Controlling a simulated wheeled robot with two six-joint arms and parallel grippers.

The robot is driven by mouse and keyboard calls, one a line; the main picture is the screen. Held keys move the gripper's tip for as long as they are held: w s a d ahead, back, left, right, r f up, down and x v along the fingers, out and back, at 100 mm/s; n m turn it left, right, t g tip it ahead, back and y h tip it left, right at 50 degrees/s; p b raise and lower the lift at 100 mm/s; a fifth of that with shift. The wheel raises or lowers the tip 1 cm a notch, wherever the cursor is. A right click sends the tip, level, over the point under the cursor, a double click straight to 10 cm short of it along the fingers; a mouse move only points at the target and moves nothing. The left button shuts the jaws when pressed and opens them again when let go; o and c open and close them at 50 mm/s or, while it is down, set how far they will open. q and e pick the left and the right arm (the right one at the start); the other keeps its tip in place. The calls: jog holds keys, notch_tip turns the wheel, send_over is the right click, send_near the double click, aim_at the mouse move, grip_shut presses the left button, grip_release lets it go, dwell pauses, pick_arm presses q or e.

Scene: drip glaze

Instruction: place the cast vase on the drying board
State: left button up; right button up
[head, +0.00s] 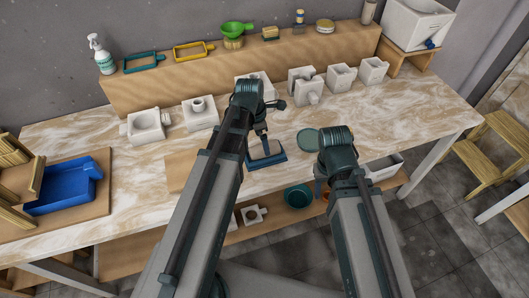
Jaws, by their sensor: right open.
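I cannot pick out the cast vase for certain. A small pale hollow piece (198,103) stands on a white plaster block at the back left of the table and may be it. A flat light wooden board (180,171) lies on the table left of my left arm, partly hidden by it; I cannot tell if it is the drying board. My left gripper (265,138) hangs above a blue-edged tray (266,162); its jaws are too small to read. My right gripper (319,187) is open near the table's front edge, partly hidden by its wrist.
White plaster moulds (146,122) stand in a row along the back, with more at right (303,83). A wooden shelf (180,87) carries tools and a spray bottle (101,55). A blue tray (65,188) lies at left. A green disc (308,140) lies mid-table. The right tabletop is clear.

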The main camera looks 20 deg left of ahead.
pick_arm(q)
jog(key=f+b, duration=0.3)
jog(key=f, duration=0.1)
jog(key=shift+w+d+f, duration=0.1)
jog(key=shift+d, duration=0.15)
grip_shut()
dwell(0.4)
